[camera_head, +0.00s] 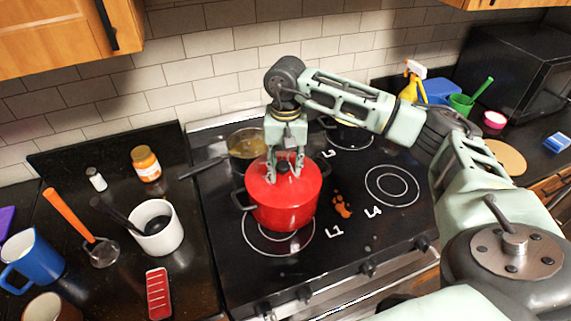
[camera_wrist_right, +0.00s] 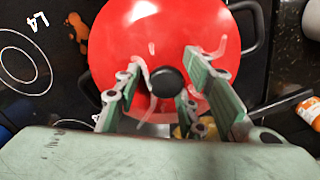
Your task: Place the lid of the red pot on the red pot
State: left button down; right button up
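The red pot (camera_head: 285,208) with black side handles stands on the front-left burner of the stove. Its red lid (camera_head: 305,176) lies on top of it and looks level; it fills much of the right wrist view (camera_wrist_right: 165,30). The lid's black knob (camera_wrist_right: 168,82) lies between the fingers of my right gripper (camera_head: 284,163). The right gripper points down at the lid from above. Its fingers are spread, with gaps to the knob on both sides in the right wrist view. My left gripper is not in view.
A pan (camera_head: 246,143) with yellowish content stands behind the pot, its handle pointing left.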

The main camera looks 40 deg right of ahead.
aim_at(285, 164)
jog(key=shift+r+p, duration=0.45)
jog(key=shift+p, duration=0.05)
notch_tip(285, 164, up, 5)
jog(key=b, duration=0.3)
jog(key=shift+f, duration=0.2)
notch_tip(285, 164, up, 7)
jog(key=b, duration=0.1)
